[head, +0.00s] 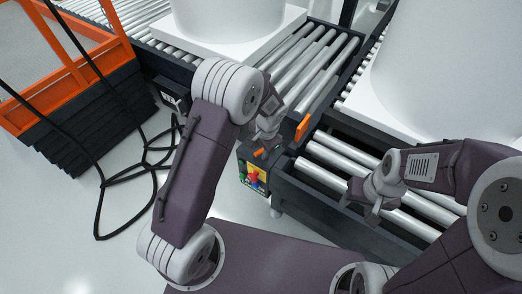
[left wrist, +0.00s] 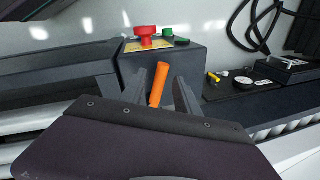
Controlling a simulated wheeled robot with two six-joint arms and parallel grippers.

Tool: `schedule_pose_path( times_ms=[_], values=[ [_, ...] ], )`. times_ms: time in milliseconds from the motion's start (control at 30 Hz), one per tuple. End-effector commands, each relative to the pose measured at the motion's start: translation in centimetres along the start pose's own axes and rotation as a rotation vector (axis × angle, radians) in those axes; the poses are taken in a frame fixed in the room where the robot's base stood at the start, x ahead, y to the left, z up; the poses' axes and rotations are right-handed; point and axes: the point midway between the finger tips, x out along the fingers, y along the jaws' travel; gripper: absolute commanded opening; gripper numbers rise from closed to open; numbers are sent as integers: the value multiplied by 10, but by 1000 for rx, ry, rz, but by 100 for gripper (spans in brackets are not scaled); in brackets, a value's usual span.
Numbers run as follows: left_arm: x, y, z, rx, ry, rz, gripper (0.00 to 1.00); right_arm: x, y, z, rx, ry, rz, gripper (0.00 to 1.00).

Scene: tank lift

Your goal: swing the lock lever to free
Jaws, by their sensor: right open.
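The lock lever is a short orange handle (left wrist: 157,84) beside the control box (left wrist: 165,62) in the left wrist view. In the head view an orange handle (head: 264,152) shows at the top of the control box (head: 252,177). My left gripper (head: 266,136) is just above the box. In the left wrist view its two fingers (left wrist: 170,90) stand apart with the lever between them; the lever looks closer to the left finger, and I cannot tell whether they touch. My right gripper (head: 371,207) is open and empty over the near rollers.
An orange plate (head: 303,127) stands upright at the conveyor's edge. The box carries a red button (left wrist: 146,34) and a green one (left wrist: 182,41). Large white tanks (head: 224,18) stand on the conveyors. An orange-framed cart (head: 62,75) and black hoses (head: 100,205) are at left.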

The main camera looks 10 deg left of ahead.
Motion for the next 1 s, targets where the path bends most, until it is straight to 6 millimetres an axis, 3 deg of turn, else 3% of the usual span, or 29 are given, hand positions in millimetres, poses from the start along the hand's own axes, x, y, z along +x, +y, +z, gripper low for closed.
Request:
schedule_pose_path(
  times_ms=[133,267,300,1000],
  values=[
    [-1,0,0,0,0,0,38,-1,0,0,0,0,0,54],
    [-1,0,0,0,0,0,2,-1,0,0,0,0,0,54],
    [-1,0,0,0,0,0,0,-1,0,0,0,0,0,54],
    [-1,0,0,1,0,0,0,-1,0,0,0,0,0,54]
  ],
)
